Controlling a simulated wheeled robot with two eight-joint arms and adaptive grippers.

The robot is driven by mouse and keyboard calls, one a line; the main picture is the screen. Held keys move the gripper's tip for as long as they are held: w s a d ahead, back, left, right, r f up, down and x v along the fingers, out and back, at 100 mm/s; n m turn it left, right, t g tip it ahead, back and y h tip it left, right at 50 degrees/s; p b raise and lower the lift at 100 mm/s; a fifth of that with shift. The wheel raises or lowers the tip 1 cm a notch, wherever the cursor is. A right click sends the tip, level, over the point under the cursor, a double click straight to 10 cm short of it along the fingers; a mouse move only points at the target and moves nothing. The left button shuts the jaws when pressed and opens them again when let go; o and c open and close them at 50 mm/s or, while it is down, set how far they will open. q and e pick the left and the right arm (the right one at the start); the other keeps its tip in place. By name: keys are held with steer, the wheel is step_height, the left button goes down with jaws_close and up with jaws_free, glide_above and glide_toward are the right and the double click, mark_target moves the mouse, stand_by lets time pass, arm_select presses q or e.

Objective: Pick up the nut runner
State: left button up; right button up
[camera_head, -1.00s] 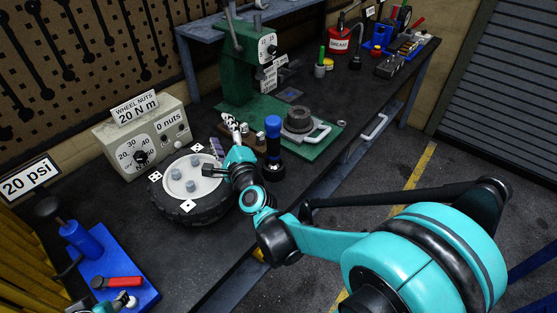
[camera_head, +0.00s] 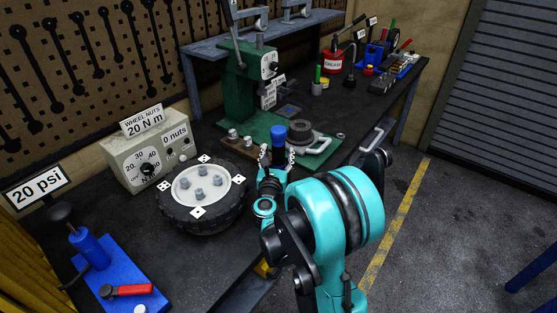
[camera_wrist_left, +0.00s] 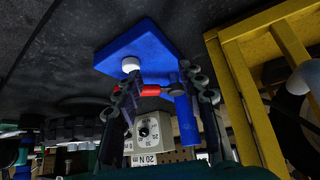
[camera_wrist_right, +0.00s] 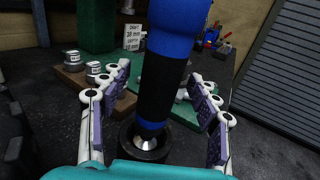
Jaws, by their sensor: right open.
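The nut runner (camera_head: 278,133) stands upright near the table's front edge, with a blue top and a black grip. In the right wrist view the nut runner (camera_wrist_right: 163,85) rises between my fingers from a dark round base (camera_wrist_right: 146,146). My right gripper (camera_head: 278,158) is open, with one finger on each side of the tool. In the right wrist view my right gripper (camera_wrist_right: 160,75) shows gaps between both finger pads and the grip. My left gripper (camera_wrist_left: 160,78) is open in the left wrist view, near a red handle (camera_wrist_left: 137,91) on a blue base.
A wheel (camera_head: 201,212) with several studs lies left of my right gripper. A grey torque box (camera_head: 150,157) stands behind it. A green press (camera_head: 247,90) stands behind the nut runner. A blue pump stand (camera_head: 125,275) is at the lower left.

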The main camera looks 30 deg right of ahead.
arm_select(q)
steer(key=shift+f, duration=0.1)
arm_select(e)
steer(key=shift+w+d, duration=0.45)
steer(key=shift+w, duration=0.1)
steer(key=shift+s+r, duration=0.1)
steer(key=shift+c, duration=0.9)
jaws_close()
